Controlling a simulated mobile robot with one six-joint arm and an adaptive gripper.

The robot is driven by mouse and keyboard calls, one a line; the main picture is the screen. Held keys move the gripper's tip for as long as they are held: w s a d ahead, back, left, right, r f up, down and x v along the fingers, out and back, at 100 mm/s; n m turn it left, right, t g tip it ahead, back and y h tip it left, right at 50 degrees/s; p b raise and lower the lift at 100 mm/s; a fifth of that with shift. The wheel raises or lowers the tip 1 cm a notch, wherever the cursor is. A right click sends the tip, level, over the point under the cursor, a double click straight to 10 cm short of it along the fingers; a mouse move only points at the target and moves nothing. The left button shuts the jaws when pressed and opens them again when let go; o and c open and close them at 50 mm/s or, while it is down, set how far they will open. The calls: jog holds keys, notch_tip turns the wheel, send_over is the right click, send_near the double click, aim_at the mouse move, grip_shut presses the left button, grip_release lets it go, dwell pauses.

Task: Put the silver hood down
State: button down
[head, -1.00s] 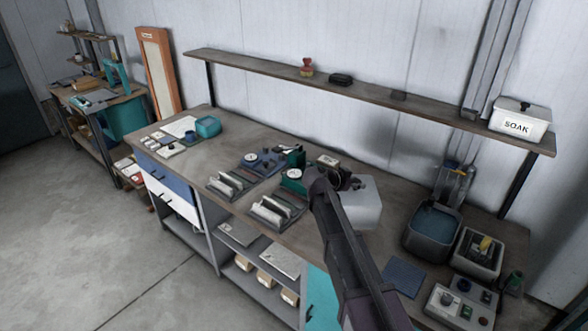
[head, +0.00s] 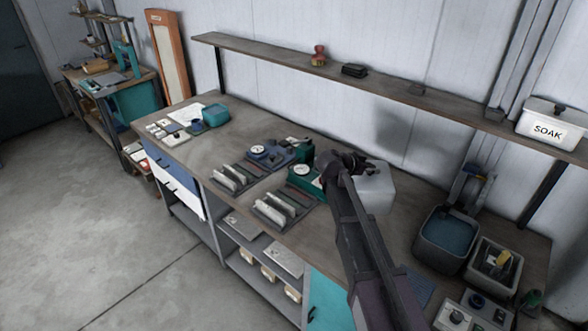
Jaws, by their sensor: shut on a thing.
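The silver hood (head: 376,191) is a pale, box-like cover in the head view, right of the bench's middle. My gripper (head: 362,168) is shut on it at its upper left side. My dark arm crosses in front and hides part of the hood and the bench below. The hood appears to be held above the bench, but its lower edge is partly hidden, so the exact gap cannot be told.
Left of my arm are a teal gauge block (head: 305,178) and slotted racks (head: 283,208). To the right stand a water basin (head: 446,238), a smaller tray (head: 494,266) and a control box (head: 470,316). A shelf (head: 430,97) with a SOAK box (head: 553,122) runs behind.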

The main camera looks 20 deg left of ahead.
jog(key=s+d+f+n+b, duration=0.1)
jog(key=s+d+f+b, duration=0.1)
jog(key=s+f+b, duration=0.4)
jog(key=s+d+f+t+y+b, duration=0.1)
jog(key=s+d+f+b, duration=0.2)
jog(key=s+f+b, duration=0.4)
jog(key=s, duration=0.3)
jog(key=shift+s+n+y, duration=0.2)
jog(key=shift+n+y, duration=0.1)
jog(key=shift+n, duration=0.1)
jog(key=shift+w, duration=0.1)
jog(key=w+a+f+b, duration=0.1)
jog(key=w+a, duration=0.2)
jog(key=w, duration=1.1)
jog(key=shift+a+f, duration=0.15)
jog(key=shift+a, duration=0.1)
jog(key=shift+w, duration=0.1)
jog(key=shift+w+a+f+b, duration=0.1)
jog(key=shift+w+f+b, duration=0.2)
jog(key=shift+f+b, duration=0.7)
jog(key=shift+w+a+f+b, duration=0.1)
jog(key=shift+w+f+b, duration=0.2)
jog(key=shift+f+b, duration=0.65)
jog(key=shift+d, duration=0.1)
